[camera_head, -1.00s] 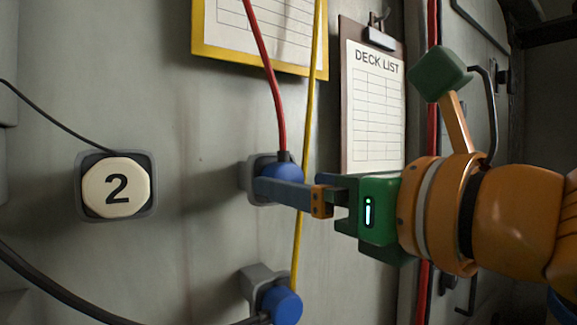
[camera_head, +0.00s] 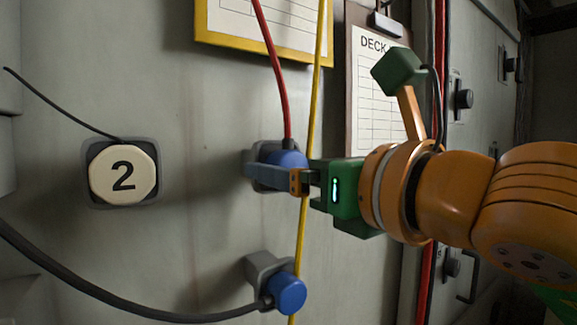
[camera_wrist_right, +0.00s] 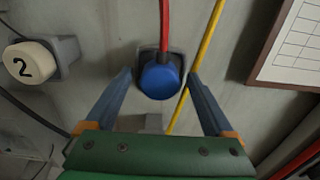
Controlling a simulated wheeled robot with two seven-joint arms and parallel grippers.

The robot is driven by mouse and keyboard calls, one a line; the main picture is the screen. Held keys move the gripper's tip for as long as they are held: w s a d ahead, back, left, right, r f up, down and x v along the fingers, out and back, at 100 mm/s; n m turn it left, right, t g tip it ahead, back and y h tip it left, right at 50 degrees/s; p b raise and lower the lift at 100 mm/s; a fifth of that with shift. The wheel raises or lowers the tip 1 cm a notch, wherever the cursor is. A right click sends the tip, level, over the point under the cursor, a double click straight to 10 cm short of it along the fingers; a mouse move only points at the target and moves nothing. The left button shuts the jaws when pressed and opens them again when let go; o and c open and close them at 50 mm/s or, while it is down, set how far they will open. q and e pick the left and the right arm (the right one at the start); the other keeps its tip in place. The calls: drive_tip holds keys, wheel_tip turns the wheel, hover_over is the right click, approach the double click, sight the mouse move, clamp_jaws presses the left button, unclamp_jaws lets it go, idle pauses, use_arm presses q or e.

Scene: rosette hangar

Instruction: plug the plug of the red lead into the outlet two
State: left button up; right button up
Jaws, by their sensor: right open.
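The red lead (camera_head: 272,62) hangs down to a blue plug (camera_head: 290,158), which sits in a grey holder on the wall. The plug also shows in the right wrist view (camera_wrist_right: 160,80), with the red lead entering its top. My right gripper (camera_head: 262,168) is open, with one finger on each side of the plug; in the wrist view (camera_wrist_right: 159,92) gaps show on both sides. In the head view the near finger covers part of the plug. A cream octagonal piece marked 2 (camera_head: 124,188) sits in a grey frame at the left. My left gripper is not in view.
A second blue plug (camera_head: 288,293) on a black cable sits in a lower grey holder. A yellow cable (camera_head: 313,110) runs down close beside the red lead's plug. A clipboard (camera_head: 368,120) hangs at the right. The wall between the 2 piece and the plug is bare.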

drive_tip(key=shift+b, duration=0.35)
idle(0.5)
clamp_jaws()
idle(0.3)
drive_tip(key=shift+f, duration=0.1)
drive_tip(key=b+v, duration=0.1)
drive_tip(key=v, duration=0.1)
drive_tip(key=shift+s+d, duration=0.2)
drive_tip(key=shift+s, duration=0.1)
drive_tip(key=shift+s+b, duration=0.1)
drive_tip(key=shift+b, duration=0.2)
